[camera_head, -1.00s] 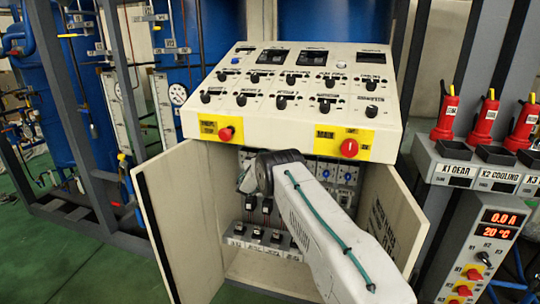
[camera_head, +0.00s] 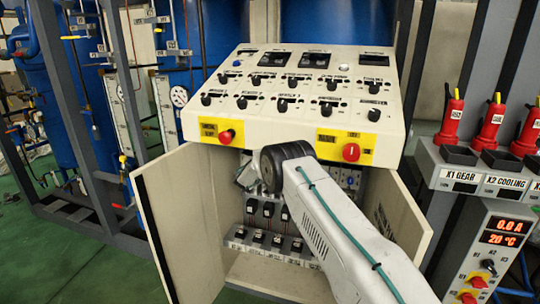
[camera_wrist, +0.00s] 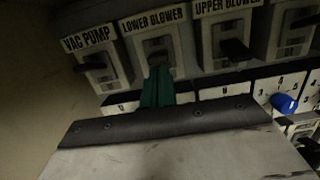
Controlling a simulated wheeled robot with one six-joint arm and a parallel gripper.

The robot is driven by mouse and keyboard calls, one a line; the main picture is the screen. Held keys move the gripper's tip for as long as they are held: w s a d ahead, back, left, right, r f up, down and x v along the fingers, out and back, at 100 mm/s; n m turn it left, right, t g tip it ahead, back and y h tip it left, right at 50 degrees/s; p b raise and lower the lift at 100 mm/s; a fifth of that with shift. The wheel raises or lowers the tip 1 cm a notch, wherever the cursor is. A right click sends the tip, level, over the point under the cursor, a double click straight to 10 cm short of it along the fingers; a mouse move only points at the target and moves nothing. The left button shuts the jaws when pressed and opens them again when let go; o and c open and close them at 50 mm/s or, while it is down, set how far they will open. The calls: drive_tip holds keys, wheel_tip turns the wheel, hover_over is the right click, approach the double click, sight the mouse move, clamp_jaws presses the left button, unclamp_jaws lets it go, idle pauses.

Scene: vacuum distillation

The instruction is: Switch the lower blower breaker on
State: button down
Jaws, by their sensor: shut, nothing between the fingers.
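The lower blower breaker (camera_wrist: 148,38) is a pale block under a "LOWER BLOWER" label in the wrist view. It sits between the vac pump breaker (camera_wrist: 102,70) and the upper blower breaker (camera_wrist: 228,40). My gripper (camera_wrist: 159,72) is shut and empty, its green fingers reaching to the front of the lower blower breaker, at its dark lever. The fingertips partly cover the lever, so I cannot tell its position or whether they touch. In the head view, my arm hides the fingers inside the open cabinet.
Open cabinet doors flank my arm, the left door (camera_head: 185,220) and the right door (camera_head: 402,215). The sloped control panel (camera_head: 215,115) overhangs the opening, with red knobs on its front edge. Other breakers (camera_head: 265,240) stand in a row low inside. A blue knob (camera_wrist: 284,103) is at right.

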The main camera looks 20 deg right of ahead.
drive_tip(key=shift+r, duration=0.3)
drive_tip(key=f+v, duration=0.2)
drive_tip(key=v, duration=0.9)
drive_tip(key=shift+f, duration=0.15)
drive_tip(key=shift+a, duration=0.15)
